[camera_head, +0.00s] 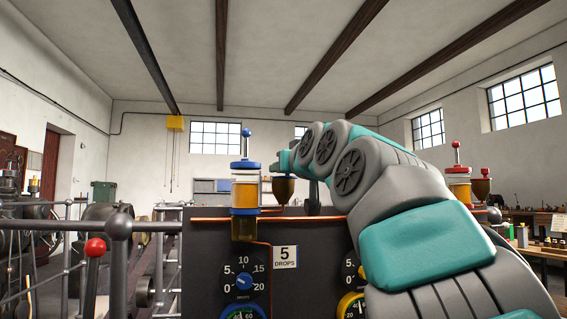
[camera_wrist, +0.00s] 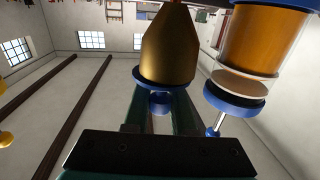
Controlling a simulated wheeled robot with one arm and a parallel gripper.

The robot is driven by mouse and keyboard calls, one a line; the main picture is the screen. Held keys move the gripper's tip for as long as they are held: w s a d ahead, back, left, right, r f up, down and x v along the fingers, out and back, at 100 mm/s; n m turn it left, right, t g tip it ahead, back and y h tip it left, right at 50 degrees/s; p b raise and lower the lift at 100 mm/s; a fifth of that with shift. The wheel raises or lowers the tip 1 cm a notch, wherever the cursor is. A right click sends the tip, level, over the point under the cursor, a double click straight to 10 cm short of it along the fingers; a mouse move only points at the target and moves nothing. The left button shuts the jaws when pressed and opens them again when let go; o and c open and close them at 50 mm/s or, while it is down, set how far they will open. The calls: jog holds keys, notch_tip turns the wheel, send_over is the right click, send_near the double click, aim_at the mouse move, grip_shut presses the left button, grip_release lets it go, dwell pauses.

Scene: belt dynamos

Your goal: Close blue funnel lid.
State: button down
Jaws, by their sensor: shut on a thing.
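My gripper (camera_head: 284,161) is just above the lid. In the wrist view my gripper (camera_wrist: 160,112) has its fingers on either side of the lid's blue knob (camera_wrist: 160,99) and is shut on it. The funnel's inside is hidden.
A blue-capped glass oiler (camera_head: 245,193) with amber oil stands close left of the funnel, and its rod rises high. A red-capped oiler (camera_head: 459,188) and red-lidded funnel (camera_head: 482,187) are at right. Dials and a "5 drops" label (camera_head: 285,257) are on the panel front.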

jog(key=shift+s+a+r+h+p, duration=0.2)
jog(key=shift+r+h+p, duration=0.1)
jog(key=shift+p, duration=0.1)
jog(key=shift+w+f+m+t+h+p, duration=0.1)
jog(key=shift+f+m+t+h+p, duration=0.1)
jog(key=shift+m+t+h+p, duration=0.4)
jog(key=shift+f+h, duration=0.15)
jog(key=shift+h, duration=0.15)
jog(key=c, duration=0.7)
grip_release()
jog(key=shift+c, duration=0.2)
jog(key=shift+d, duration=0.1)
jog(key=b+v, duration=0.1)
jog(key=v, duration=0.6)
jog(key=shift+s+b, duration=0.35)
